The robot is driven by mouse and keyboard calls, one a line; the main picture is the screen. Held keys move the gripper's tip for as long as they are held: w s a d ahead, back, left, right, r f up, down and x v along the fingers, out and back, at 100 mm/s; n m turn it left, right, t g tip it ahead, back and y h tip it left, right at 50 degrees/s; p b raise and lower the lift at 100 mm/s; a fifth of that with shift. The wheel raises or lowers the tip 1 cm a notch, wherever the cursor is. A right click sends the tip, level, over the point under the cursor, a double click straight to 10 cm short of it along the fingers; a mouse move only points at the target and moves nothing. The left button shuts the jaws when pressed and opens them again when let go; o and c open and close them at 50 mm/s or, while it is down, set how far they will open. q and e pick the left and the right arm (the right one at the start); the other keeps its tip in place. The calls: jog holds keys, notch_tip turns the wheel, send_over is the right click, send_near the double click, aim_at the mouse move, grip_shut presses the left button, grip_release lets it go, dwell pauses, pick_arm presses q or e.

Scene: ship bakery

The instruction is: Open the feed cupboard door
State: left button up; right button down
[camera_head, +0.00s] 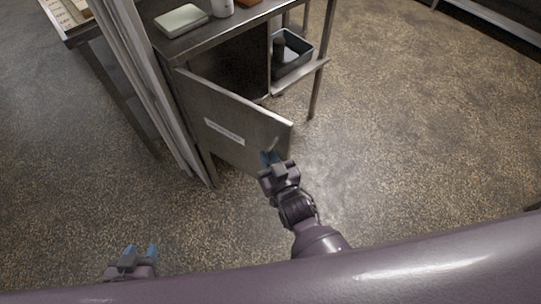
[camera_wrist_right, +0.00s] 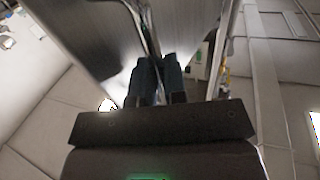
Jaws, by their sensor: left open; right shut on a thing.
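The feed cupboard door (camera_head: 232,118) is a grey metal panel with a white label (camera_head: 224,131). It stands swung out from the cupboard, and the dark inside (camera_head: 240,72) shows behind it. My right gripper (camera_head: 270,156) is at the door's free edge, shut on the door handle (camera_head: 273,146). In the right wrist view the fingers (camera_wrist_right: 156,78) close around a thin metal bar (camera_wrist_right: 148,30) beside the door panel (camera_wrist_right: 95,30). My left gripper (camera_head: 139,252) is open and empty, low at the left, away from the cupboard.
The cupboard's metal top (camera_head: 205,36) carries a pale flat box (camera_head: 181,20) and a white container (camera_head: 221,7). A dark tub (camera_head: 291,52) sits on the lower shelf at right. A pale upright post or curtain (camera_head: 150,90) stands left of the door. The floor at right is clear.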

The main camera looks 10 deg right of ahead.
jog(key=shift+s+a, duration=0.2)
dwell(0.5)
jog(key=c, duration=1.2)
grip_release()
jog(key=v, duration=1)
jog(key=shift+s+p, duration=0.4)
jog(key=shift+p, duration=0.05)
